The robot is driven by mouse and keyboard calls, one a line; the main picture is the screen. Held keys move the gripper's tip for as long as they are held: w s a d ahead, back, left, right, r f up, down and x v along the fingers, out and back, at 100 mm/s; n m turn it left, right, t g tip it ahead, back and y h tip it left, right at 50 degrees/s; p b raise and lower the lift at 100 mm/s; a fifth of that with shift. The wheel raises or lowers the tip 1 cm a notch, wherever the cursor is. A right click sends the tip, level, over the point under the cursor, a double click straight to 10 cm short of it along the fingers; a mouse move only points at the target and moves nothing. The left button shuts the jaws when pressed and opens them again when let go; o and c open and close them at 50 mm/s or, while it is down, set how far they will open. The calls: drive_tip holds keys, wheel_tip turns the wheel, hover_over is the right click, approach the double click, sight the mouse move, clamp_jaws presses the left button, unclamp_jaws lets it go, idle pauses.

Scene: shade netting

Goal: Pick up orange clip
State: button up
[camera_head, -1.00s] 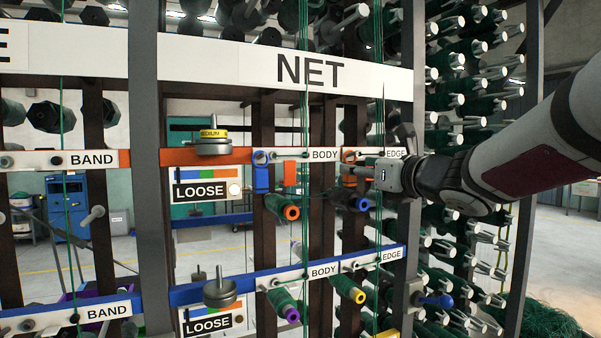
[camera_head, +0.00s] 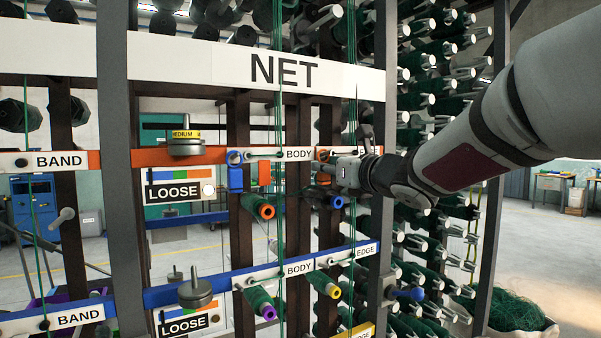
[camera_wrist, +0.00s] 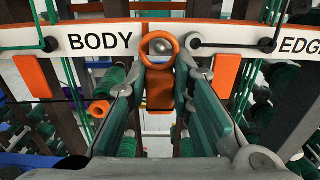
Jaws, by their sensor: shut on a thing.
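The orange clip (camera_head: 322,155) is at the upper rail between the BODY and EDGE labels. In the wrist view its round ring (camera_wrist: 160,47) stands in front of the white rail, and its flat orange body (camera_wrist: 160,92) hangs below. My gripper (camera_head: 326,172) is shut on the clip. In the wrist view its two fingers (camera_wrist: 160,80) sit on either side of the clip just under the ring. I cannot tell whether the clip still touches the rail.
A blue clip (camera_head: 235,178) hangs left of the BODY label. Flat orange tags (camera_wrist: 36,76) hang beneath the rail beside the gripper. Green threads (camera_head: 281,110) run vertically nearby. Spools with orange (camera_head: 266,210) and blue (camera_head: 337,202) ends project below. A dark post (camera_head: 383,200) stands right of EDGE.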

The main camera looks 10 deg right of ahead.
drive_tip(key=shift+r, duration=0.1)
drive_tip(key=r+v, duration=0.1)
drive_tip(key=v, duration=1.7)
drive_tip(key=shift+r+b, duration=0.25)
drive_tip(key=shift+b, duration=0.1)
drive_tip(key=shift+s, duration=0.1)
drive_tip(key=p+v, duration=0.2)
drive_tip(key=v, duration=0.6)
idle(1.1)
